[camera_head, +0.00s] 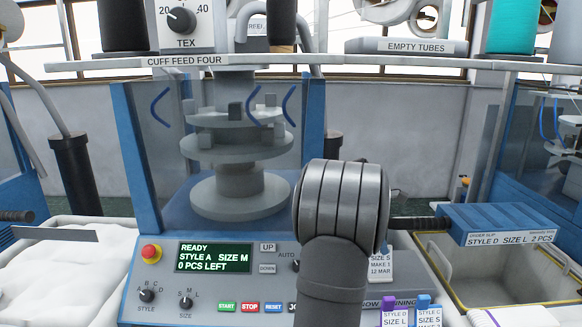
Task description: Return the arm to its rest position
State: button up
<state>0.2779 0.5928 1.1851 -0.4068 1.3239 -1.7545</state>
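My arm rises from the bottom of the view, right of centre, as a grey link topped by a ribbed metal joint (342,205). My gripper does not show; I cannot tell whether it is behind the arm or outside the picture. The arm stands in front of the knitting machine (238,180) and hides part of its control panel (200,290). The panel's display (215,257) reads READY, STYLE A, SIZE M, 0 PCS LEFT.
A red stop button (151,253) sits on the panel's left. At right are a blue block labelled STYLE D SIZE L 2 PCS (500,222) and an open bin (480,290). White fabric (60,275) fills the left. A shelf (350,62) crosses above.

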jog(key=s+v, duration=0.1)
jog(key=v, duration=1.1)
jog(key=x, duration=0.8)
jog(key=w+x, duration=0.1)
jog(key=x, duration=0.3)
notch_tip(320, 180, up, 4)
jog(key=shift+r, duration=0.25)
jog(key=s+d+r, duration=0.7)
jog(key=s, duration=0.3)
jog(key=s+a+f+n+t, duration=0.1)
jog(key=s+a+f, duration=0.15)
jog(key=a, duration=0.55)
jog(key=s+a+f, duration=0.2)
jog(key=a+f, duration=0.1)
jog(key=a, duration=0.4)
notch_tip(320, 180, down, 12)
jog(key=s+m, duration=0.1)
jog(key=shift+s+a, duration=0.15)
jog(key=shift+a, duration=0.05)
